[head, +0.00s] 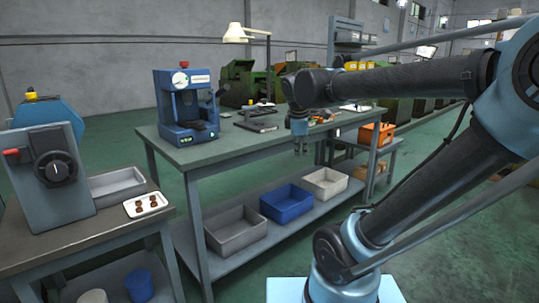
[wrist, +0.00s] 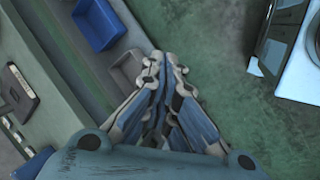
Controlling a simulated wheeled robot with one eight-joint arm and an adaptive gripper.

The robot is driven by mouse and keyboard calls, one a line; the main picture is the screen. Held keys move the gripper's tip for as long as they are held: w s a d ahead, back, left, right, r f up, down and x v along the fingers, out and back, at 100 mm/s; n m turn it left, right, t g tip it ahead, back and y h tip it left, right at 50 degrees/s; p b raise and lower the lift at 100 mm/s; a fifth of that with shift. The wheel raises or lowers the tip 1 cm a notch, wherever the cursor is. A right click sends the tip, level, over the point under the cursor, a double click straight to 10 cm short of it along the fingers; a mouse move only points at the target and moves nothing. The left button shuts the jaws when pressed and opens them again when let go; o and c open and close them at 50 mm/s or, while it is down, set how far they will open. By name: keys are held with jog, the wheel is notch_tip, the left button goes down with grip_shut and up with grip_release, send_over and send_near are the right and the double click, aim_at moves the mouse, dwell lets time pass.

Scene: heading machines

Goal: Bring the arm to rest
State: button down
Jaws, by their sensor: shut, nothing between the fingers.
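My gripper (wrist: 163,72) is shut and empty in the wrist view, its fingers together and pointing down beside the workbench's edge. In the head view my gripper (head: 300,146) hangs small at the end of my arm, in front of the long workbench (head: 215,160). My arm is bent, its forearm reaching left across the right half of the head view. Nothing is held.
A blue machine (head: 186,105) and a lamp (head: 245,35) stand on the bench. Grey (head: 235,230), blue (head: 287,204) and white (head: 325,183) bins sit on its lower shelf. A side table at left holds a grey machine (head: 50,170) and a small white tray (head: 146,204). Green floor is open at right.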

jog(key=s+d+f+m+g, duration=0.1)
jog(key=s+d+f+m, duration=0.3)
jog(key=s+f+m, duration=0.3)
jog(key=s+d+f+m+g+y, duration=0.1)
jog(key=s+d+f+m, duration=0.3)
jog(key=s+f+m, duration=0.4)
notch_tip(320, 180, down, 3)
jog(key=shift+s+f+m, duration=0.1)
jog(key=shift+s+m, duration=0.2)
jog(key=shift+s, duration=0.45)
